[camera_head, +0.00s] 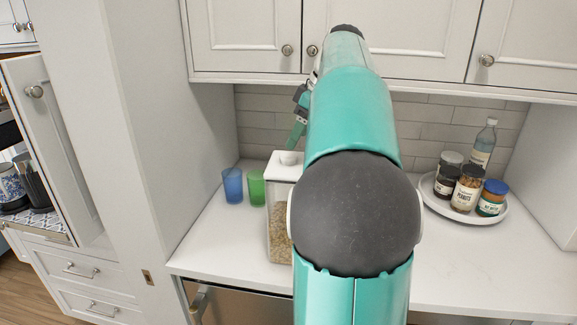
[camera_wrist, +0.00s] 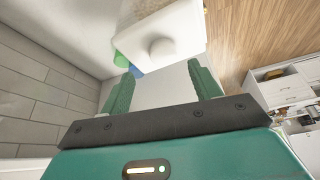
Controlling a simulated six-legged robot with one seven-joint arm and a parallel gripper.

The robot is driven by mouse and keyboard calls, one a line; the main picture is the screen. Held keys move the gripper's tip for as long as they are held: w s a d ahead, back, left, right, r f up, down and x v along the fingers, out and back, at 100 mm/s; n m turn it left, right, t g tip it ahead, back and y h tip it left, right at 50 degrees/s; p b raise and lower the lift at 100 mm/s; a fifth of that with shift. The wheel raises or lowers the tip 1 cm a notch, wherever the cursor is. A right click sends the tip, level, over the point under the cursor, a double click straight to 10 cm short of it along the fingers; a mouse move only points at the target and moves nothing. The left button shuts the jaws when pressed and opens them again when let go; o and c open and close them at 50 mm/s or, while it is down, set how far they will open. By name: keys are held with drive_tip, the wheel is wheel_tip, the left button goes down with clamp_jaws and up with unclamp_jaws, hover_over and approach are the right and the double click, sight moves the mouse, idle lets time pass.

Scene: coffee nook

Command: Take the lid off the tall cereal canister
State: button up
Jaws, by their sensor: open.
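The tall cereal canister (camera_head: 277,232) stands on the white counter, clear-sided with pale cereal inside. Its white lid (camera_head: 284,172) is on top, with a round knob (camera_head: 289,158). My arm hides the canister's right part. My gripper (camera_head: 295,139) is above the lid, partly hidden behind my arm. In the wrist view my gripper (camera_wrist: 160,68) is open and empty, its two green fingers apart. The white lid (camera_wrist: 182,32) and its knob (camera_wrist: 162,47) show beyond the fingertips, with the knob roughly between them. I see no contact.
A blue cup (camera_head: 232,186) and a green cup (camera_head: 256,188) stand left of the canister. A round white tray (camera_head: 436,203) with several jars and a bottle (camera_head: 483,145) is at the right. Upper cabinets (camera_head: 425,40) overhang the counter. The front right counter is clear.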

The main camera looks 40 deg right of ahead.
drive_tip(key=x, duration=0.4)
drive_tip(key=shift+s+a+f, duration=0.15)
drive_tip(key=shift+a+f, duration=0.05)
drive_tip(key=shift+a, duration=0.1)
drive_tip(key=shift+w+f, duration=0.2)
drive_tip(key=shift+f, duration=0.25)
drive_tip(key=c, duration=1.1)
